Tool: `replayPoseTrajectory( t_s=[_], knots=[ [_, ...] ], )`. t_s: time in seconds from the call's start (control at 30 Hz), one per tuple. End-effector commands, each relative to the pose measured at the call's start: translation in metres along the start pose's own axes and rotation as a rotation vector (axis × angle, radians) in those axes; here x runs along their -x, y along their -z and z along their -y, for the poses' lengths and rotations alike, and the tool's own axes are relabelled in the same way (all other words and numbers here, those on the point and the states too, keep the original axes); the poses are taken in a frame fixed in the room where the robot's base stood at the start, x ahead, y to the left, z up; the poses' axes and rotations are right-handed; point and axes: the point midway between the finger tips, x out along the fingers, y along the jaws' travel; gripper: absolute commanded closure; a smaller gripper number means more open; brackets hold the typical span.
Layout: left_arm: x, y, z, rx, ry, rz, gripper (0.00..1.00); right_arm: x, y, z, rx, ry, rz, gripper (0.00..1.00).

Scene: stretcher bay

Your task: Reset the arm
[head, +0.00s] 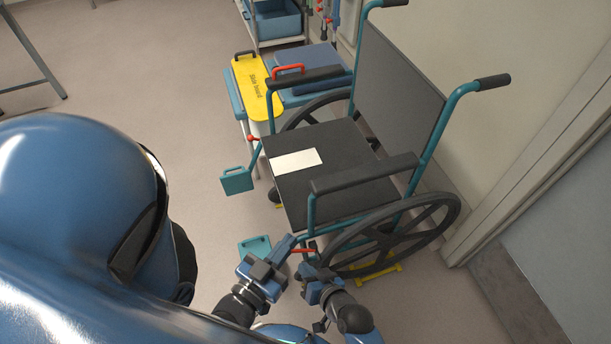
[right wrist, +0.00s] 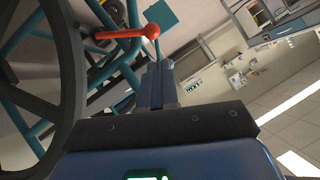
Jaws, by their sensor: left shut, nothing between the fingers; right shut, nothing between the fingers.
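A wheelchair (head: 335,150) with a teal frame stands right of centre in the head view. Its near armrest (head: 365,172) and far armrest (head: 308,77) are dark pads, both lying level above the seat. A red lever (head: 303,251) sticks out low at the near front side; it shows in the right wrist view with a ball end (right wrist: 151,31). My left gripper (head: 285,246) is shut and empty, just left of this lever. My right gripper (head: 309,265) is shut and empty just below the lever; its fingers (right wrist: 158,75) point past the ball. Contact with the lever cannot be told.
A white card (head: 296,160) lies on the seat. The near wheel (head: 392,237) is close to my right gripper, with a yellow chock (head: 378,273) at the floor. A yellow slide board (head: 256,85) rests by a blue bench.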

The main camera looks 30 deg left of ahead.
Motion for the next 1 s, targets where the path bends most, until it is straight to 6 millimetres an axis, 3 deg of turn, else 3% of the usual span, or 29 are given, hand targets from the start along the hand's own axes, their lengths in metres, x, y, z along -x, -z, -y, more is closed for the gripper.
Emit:
replayPoseTrajectory(
  t_s=[0.77, 0.87, 1.0],
  knots=[
    [0.000, 0.004, 0.000, 0.000, 0.000, 0.000, 1.00, 0.003, 0.009, 0.002, 0.002, 0.000, -0.021, 1.00],
    [0.000, 0.004, 0.000, 0.000, 0.000, 0.000, 1.00, 0.004, 0.024, 0.003, 0.021, -0.004, -0.084, 1.00],
    [0.000, 0.004, 0.000, 0.000, 0.000, 0.000, 1.00, 0.024, 0.066, 0.008, 0.081, -0.013, -0.249, 1.00]
  ],
)
